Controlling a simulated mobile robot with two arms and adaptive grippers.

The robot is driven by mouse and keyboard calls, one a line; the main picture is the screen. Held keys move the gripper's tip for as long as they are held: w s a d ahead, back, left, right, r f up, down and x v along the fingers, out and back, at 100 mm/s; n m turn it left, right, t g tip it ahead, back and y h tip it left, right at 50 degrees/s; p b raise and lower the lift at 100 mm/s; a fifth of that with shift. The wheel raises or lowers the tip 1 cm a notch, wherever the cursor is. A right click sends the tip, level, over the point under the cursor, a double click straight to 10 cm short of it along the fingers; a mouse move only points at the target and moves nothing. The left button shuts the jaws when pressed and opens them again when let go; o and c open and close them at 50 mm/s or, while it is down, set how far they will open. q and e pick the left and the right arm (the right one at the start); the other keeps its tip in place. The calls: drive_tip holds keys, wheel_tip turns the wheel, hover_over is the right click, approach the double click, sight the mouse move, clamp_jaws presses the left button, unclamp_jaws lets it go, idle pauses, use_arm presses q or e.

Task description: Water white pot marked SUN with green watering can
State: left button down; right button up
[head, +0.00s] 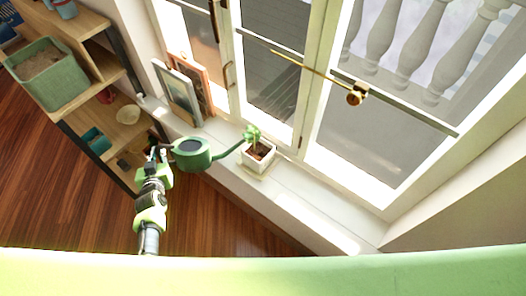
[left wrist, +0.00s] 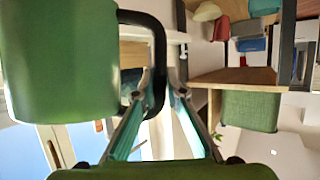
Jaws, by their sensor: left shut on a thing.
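My left gripper (head: 160,153) is shut on the dark handle of the green watering can (head: 192,153). The left wrist view shows the black handle (left wrist: 159,60) between my left fingers (left wrist: 176,88), with the green can body at left. The can is held near the windowsill, its spout reaching right. The pot is square, holds brown soil and stands on the sill. I cannot read a SUN mark on it, and no water is visible. My right gripper is not in view.
The white windowsill (head: 295,208) runs along the glass doors, clear to the right of the pot. Framed pictures (head: 180,92) lean on it at left. A shelf at left holds a green planter (head: 50,76) and a bowl (head: 128,115). A brass door handle (head: 356,94) projects at upper right.

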use_arm(q)
drive_tip(key=shift+w+a+r, duration=0.1)
drive_tip(key=shift+r, duration=0.1)
drive_tip(key=s+a+r+p, duration=0.1)
drive_tip(key=a+r+p, duration=0.1)
drive_tip(key=a+r, duration=0.2)
drive_tip(key=shift+a, duration=1.8)
